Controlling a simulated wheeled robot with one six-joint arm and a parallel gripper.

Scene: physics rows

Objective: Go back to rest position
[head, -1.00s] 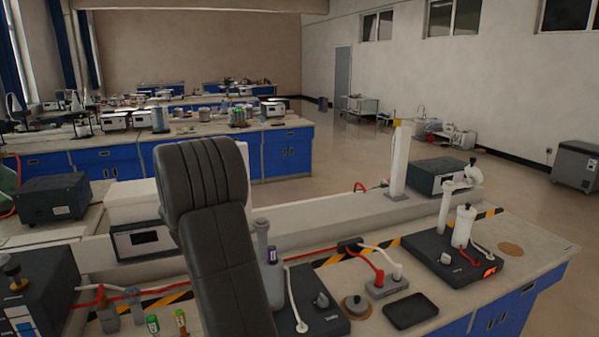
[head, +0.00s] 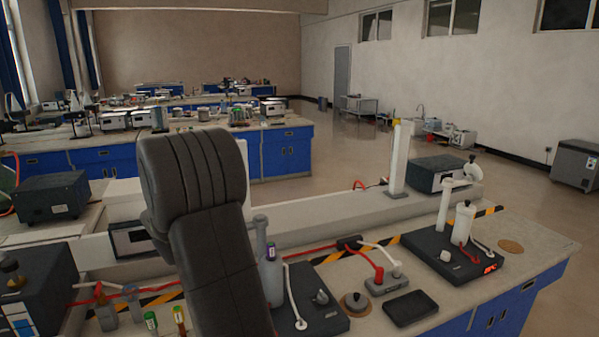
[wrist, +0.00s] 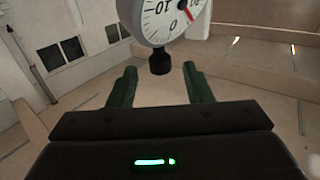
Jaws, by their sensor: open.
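My gripper (wrist: 161,88) shows in the wrist view with its two green fingers apart. A round white dial gauge (wrist: 172,17) with black numbers and a dark stem hangs at the top of the wrist view, just beyond the fingers. I cannot tell from this view how far it is from them. In the head view my dark arm stands upright in front of the bench, and my gripper is not seen there.
A lab bench (head: 520,245) carries a dark stirrer unit (head: 450,255), a black pad (head: 410,308), a white upright post (head: 400,158) and red and white cables. A dark box (head: 50,195) stands at left. Open floor lies right of the bench.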

